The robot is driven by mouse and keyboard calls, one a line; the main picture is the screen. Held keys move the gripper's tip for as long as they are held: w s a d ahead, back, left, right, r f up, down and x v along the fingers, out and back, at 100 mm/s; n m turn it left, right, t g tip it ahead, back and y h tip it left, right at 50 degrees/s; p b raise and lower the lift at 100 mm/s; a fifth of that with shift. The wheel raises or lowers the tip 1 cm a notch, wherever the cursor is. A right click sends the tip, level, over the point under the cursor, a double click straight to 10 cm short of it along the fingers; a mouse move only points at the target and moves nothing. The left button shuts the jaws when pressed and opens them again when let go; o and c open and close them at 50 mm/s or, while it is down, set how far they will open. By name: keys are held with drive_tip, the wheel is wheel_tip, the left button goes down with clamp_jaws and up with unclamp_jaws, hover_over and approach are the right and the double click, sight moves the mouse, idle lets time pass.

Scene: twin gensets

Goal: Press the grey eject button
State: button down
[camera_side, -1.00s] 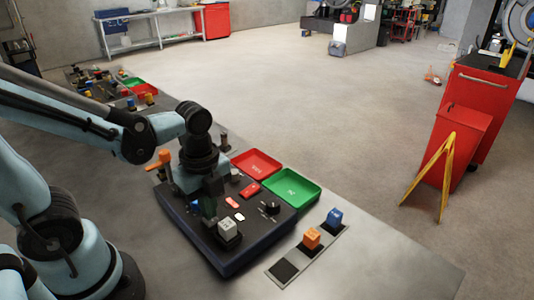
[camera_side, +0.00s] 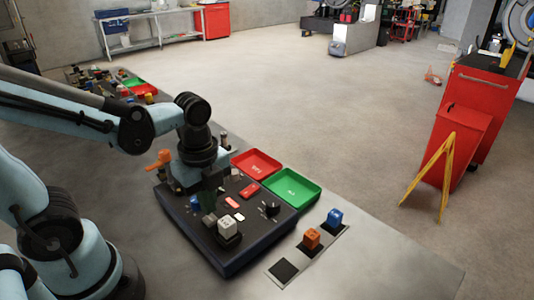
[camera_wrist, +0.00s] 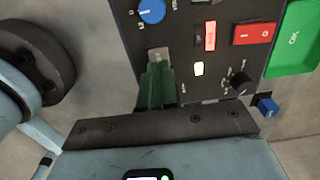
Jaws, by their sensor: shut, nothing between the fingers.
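The grey button (camera_wrist: 158,55) shows just beyond my fingertips in the wrist view; the fingers cover its near edge. In the side view a small grey piece (camera_side: 209,220), which looks like the same button, lies just below my fingers. My gripper (camera_wrist: 157,70) has dark green fingers, shut together and empty. In the side view my gripper (camera_side: 209,205) is over the left part of the dark console (camera_side: 230,262), seemingly a little above the button. A pale grey cube (camera_side: 227,226) sits in a dark holder right of the button.
A blue knob (camera_wrist: 151,10), red rocker (camera_wrist: 255,33), lit white button (camera_wrist: 198,69) and black knob (camera_wrist: 238,80) are on the console. Red (camera_side: 256,163) and green (camera_side: 291,187) trays lie behind. Orange (camera_side: 311,238) and blue (camera_side: 334,217) cubes stand at right.

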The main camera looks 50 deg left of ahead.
wheel_tip(320, 180, up, 10)
idle(1.1)
drive_tip(key=shift+f, duration=0.15)
